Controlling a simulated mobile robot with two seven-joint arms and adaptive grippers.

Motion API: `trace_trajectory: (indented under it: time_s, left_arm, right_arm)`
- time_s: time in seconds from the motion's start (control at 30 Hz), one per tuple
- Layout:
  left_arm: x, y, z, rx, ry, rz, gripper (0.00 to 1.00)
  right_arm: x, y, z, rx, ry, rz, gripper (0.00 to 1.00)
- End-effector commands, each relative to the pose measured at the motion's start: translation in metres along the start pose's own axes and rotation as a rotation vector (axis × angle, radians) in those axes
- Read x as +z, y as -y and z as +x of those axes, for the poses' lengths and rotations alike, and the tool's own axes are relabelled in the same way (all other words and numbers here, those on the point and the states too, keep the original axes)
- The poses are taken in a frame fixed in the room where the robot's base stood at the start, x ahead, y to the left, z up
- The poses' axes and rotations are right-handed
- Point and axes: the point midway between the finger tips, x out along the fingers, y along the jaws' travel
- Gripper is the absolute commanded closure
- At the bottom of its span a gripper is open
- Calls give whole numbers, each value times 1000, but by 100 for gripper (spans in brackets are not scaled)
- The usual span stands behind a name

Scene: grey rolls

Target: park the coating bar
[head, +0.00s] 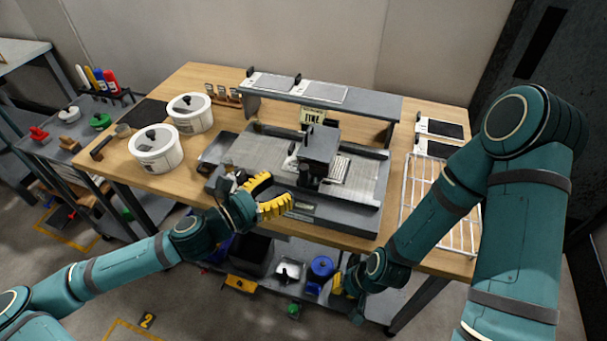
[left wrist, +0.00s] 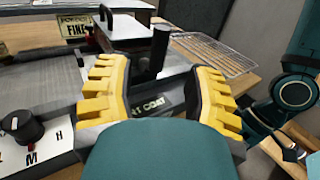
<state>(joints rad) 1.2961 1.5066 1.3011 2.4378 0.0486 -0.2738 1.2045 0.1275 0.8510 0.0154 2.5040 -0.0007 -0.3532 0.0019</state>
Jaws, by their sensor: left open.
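A grey coating machine (head: 238,152) with a flat bed stands on the wooden table. A dark block with a black upright handle (head: 307,170) sits across the bed, right of its middle; I cannot tell which part of it is the coating bar. In the left wrist view a black upright handle (left wrist: 158,45) shows beyond my fingers. My left gripper (head: 273,196) is open over the machine's front edge, left of the block, with no object visible between its yellow fingers (left wrist: 160,95). My right gripper (head: 345,285) hangs low before the table's front edge; its fingers are mostly hidden.
A raised grey shelf (head: 365,104) with flat panels and a "FINE" sign (left wrist: 74,30) stands behind the bed. Two white lidded pots (head: 155,150) are at the left, a wire rack (head: 440,200) at the right. A knob (left wrist: 22,126) is on the machine's front left.

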Motion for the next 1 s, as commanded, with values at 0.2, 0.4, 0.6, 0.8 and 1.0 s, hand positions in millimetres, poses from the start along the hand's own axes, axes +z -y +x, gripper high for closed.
trace_trajectory:
  time_s: [0.2, 0.4, 0.6, 0.8, 1.0]
  left_arm:
    - [-1, 1, 38, -3, 1, 3, 48]
    - [-1, 0, 64, -1, 0, 3, 48]
    - [0, 0, 75, 1, 0, 2, 48]
    - [0, 0, 76, 2, -1, 2, 48]
    - [0, 0, 76, 1, -1, 2, 80]
  right_arm:
    - [-1, -2, 6, 0, -3, -1, 100]
    - [-1, -3, 9, 0, -5, -1, 100]
    - [-1, -4, 10, 0, -6, -1, 100]
    - [-1, -4, 10, 0, -6, -1, 100]
    - [-1, -4, 10, 0, -6, -1, 100]
